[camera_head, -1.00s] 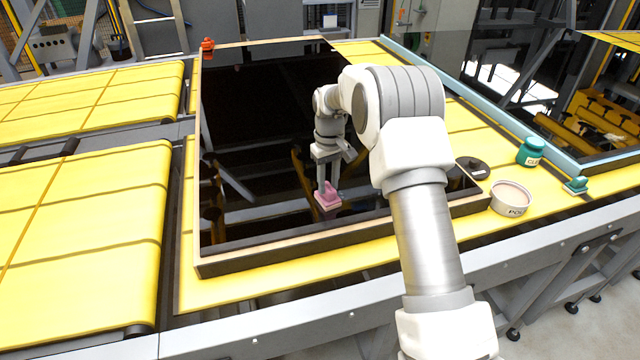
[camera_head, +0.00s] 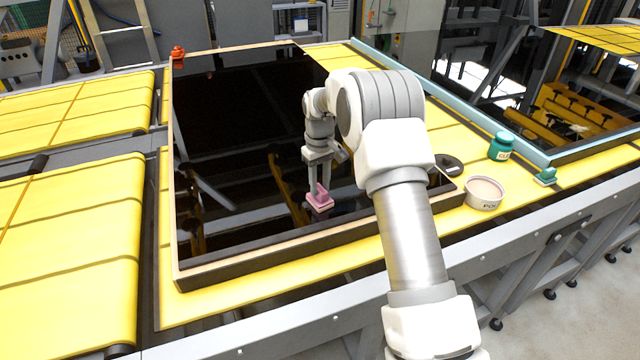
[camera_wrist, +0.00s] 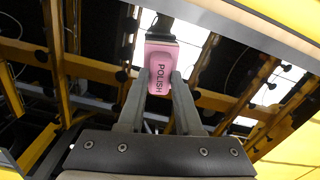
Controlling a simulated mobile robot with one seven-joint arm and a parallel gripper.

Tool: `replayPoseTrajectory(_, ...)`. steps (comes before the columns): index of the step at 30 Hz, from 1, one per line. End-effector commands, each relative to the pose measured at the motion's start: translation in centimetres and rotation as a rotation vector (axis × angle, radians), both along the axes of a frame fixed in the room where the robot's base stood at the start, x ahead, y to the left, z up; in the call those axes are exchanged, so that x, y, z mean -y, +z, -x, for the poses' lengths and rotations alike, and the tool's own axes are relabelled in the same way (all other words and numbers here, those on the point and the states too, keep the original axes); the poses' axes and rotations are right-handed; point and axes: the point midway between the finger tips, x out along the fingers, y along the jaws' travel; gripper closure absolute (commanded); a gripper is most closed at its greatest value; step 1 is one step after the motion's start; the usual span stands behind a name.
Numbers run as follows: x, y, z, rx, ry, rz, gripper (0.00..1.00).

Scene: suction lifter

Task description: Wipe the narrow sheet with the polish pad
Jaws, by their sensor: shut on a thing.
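A pink polish pad (camera_head: 320,200), with POLISH on its top, is held between the fingers of my gripper (camera_head: 318,184). The wrist view shows the pad (camera_wrist: 160,72) between both fingertips (camera_wrist: 160,88). A dark glossy sheet (camera_head: 240,120) with tan edges lies below it on the yellow table. The pad is over the front right part of this sheet, at or very close to its surface; I cannot tell whether it touches. My arm hides part of the sheet's right side. Another glossy sheet with a pale blue edge (camera_head: 462,102) lies to the right.
A round POLISH tub (camera_head: 484,193), a dark disc (camera_head: 447,165), a green jar (camera_head: 501,146) and a small green pad (camera_head: 546,176) stand to the right. An orange object (camera_head: 178,56) is at the sheet's far left corner. Yellow conveyor belts (camera_head: 70,240) lie left.

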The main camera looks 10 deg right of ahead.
Motion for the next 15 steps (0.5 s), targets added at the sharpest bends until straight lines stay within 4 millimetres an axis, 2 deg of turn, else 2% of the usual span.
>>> replayPoseTrajectory(9,-2.9,0.2,0.5,0.002,0.004,-0.002,1.0)
replayPoseTrajectory(15,-3.5,0.3,0.6,0.002,0.003,-0.002,1.0)
